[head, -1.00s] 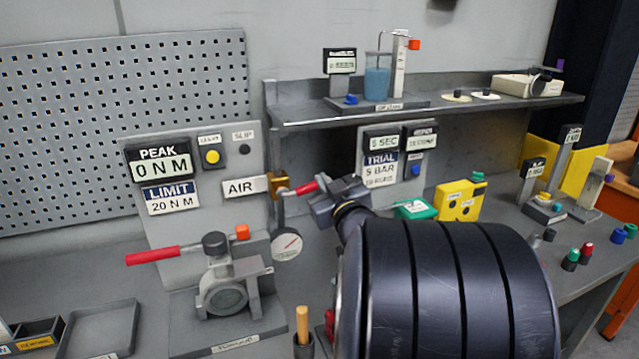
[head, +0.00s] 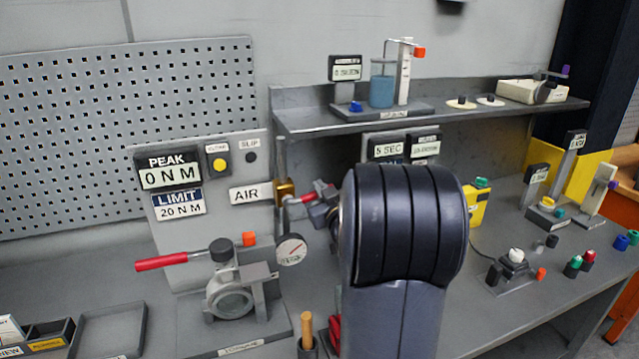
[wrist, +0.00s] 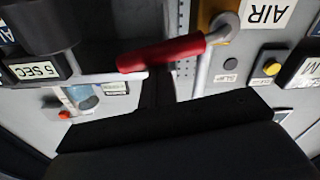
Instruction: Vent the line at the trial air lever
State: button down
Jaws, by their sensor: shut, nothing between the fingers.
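The trial air lever (head: 306,198) has a red grip on a pale arm at the brass valve (head: 285,190), beside the AIR label (head: 251,194). It points right, nearly level. In the wrist view its red grip (wrist: 160,54) crosses the upper middle. My gripper (head: 322,208) is shut and empty, close to the grip's right end; my own arm partly hides it. Whether it touches the grip I cannot tell. A round gauge (head: 291,250) hangs below the valve, its reading too small to make out.
A PEAK display reading 0 N M (head: 168,172) is on the panel left. A second red handle (head: 162,262) sticks out left from the valve body on the bench. A shelf (head: 300,121) runs above my arm. A wooden-handled tool (head: 306,330) stands in front.

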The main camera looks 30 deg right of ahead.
jog(key=shift+f, duration=0.1)
jog(key=f+b, duration=0.1)
jog(key=d+f+m+b, duration=0.1)
jog(key=b, duration=0.1)
jog(key=shift+s+m, duration=0.1)
jog(key=shift+m, duration=0.2)
jog(key=shift+a+r, duration=0.1)
jog(key=shift+r, duration=0.05)
notch_tip(320, 180, up, 4)
jog(key=p, duration=0.2)
jog(key=b+v, duration=0.3)
jog(key=v, duration=0.6)
jog(key=shift+f, duration=0.2)
